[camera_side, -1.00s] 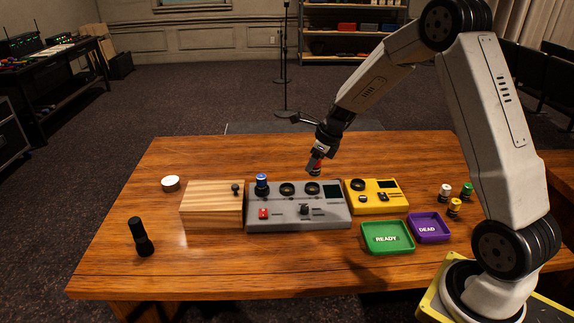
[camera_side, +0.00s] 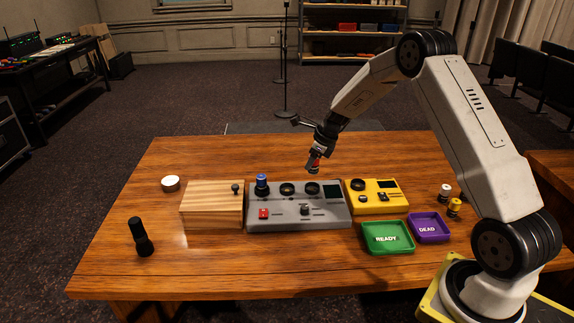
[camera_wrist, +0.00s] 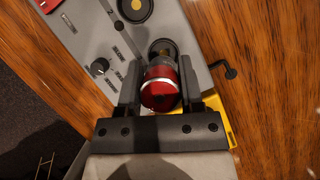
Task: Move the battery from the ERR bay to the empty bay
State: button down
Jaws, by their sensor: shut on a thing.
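My gripper (camera_side: 315,158) is shut on a red battery (camera_wrist: 160,90), which also shows in the side view (camera_side: 313,166). It holds the battery slightly tilted, clear above the right end of the grey charger (camera_side: 262,225). A blue battery (camera_side: 262,181) stands in the left bay. In the wrist view, the right bay (camera_wrist: 162,46) is partly hidden behind the held battery.
A yellow device (camera_side: 376,207) stands right of the charger, a wooden block (camera_side: 212,212) left. Green READY (camera_side: 388,250) and purple DEAD (camera_side: 429,240) trays lie front right. White (camera_side: 445,192) and yellow (camera_side: 454,207) batteries stand near my arm. A black flashlight (camera_side: 140,236) stands front left.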

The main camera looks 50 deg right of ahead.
jog(key=shift+f, duration=2.75)
jog(key=shift+f, duration=0.65)
jog(key=c, duration=0.5)
grip_release()
jog(key=shift+v, duration=5.45)
jog(key=shift+a, duration=0.15)
